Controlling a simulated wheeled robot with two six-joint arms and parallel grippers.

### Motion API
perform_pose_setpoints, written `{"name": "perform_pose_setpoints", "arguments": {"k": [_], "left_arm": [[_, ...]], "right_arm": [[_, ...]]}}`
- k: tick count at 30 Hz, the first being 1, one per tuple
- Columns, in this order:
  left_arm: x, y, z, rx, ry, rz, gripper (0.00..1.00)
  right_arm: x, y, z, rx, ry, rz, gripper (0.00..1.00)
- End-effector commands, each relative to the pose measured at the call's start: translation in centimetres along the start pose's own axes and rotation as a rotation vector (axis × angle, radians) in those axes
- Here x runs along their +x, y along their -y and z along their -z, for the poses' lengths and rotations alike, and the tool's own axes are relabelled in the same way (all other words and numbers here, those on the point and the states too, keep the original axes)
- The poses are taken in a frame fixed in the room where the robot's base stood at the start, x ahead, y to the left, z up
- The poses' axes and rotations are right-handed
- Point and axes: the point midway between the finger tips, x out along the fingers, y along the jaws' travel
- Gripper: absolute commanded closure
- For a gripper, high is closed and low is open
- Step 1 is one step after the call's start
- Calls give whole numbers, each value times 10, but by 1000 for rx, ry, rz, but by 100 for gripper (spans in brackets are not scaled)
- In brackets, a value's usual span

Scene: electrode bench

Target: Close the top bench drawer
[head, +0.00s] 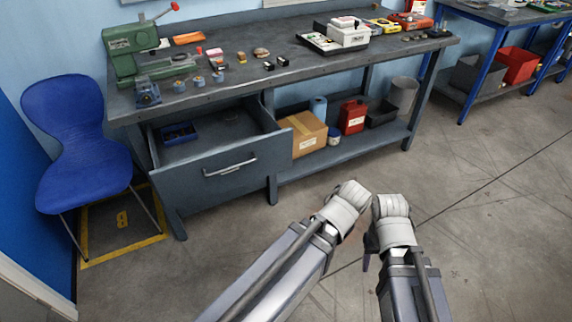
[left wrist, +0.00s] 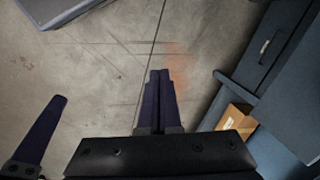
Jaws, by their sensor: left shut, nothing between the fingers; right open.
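The top bench drawer (head: 188,190) is pulled out at the left end of the bench, with its grey front panel facing the room. A silver bar handle (head: 230,165) is on that front. A blue tray (head: 180,132) lies inside the drawer. A drawer handle (left wrist: 267,44) also shows at the right of the left wrist view. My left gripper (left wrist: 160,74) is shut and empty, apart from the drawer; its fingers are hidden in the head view. My right gripper (head: 368,252) is open and away from the drawer, showing mostly one dark finger.
The workbench (head: 225,93) carries a green machine (head: 132,52) and small tools. A cardboard box (head: 302,132) and a red canister (head: 352,117) stand on its lower shelf, right of the drawer. A blue chair (head: 80,140) stands at the left. The floor before the drawer is clear.

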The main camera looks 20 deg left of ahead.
Motion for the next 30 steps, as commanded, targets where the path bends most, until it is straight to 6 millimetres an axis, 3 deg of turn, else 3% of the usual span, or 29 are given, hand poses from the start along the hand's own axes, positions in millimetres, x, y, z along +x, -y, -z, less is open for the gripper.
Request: {"name": "perform_pose_setpoints", "arguments": {"k": [8,17,24,30], "left_arm": [[28,32,11,-13,-51,144,100],[57,80,27,-14,-127,372,100],[82,141,47,24,-221,703,100],[80,184,63,110,-289,1023,100]], "right_arm": [[30,3,2,-2,-1,0,50],[71,7,5,-5,-2,-1,50],[134,12,8,-9,-3,-2,50],[187,17,12,-12,-4,-3,50]]}}
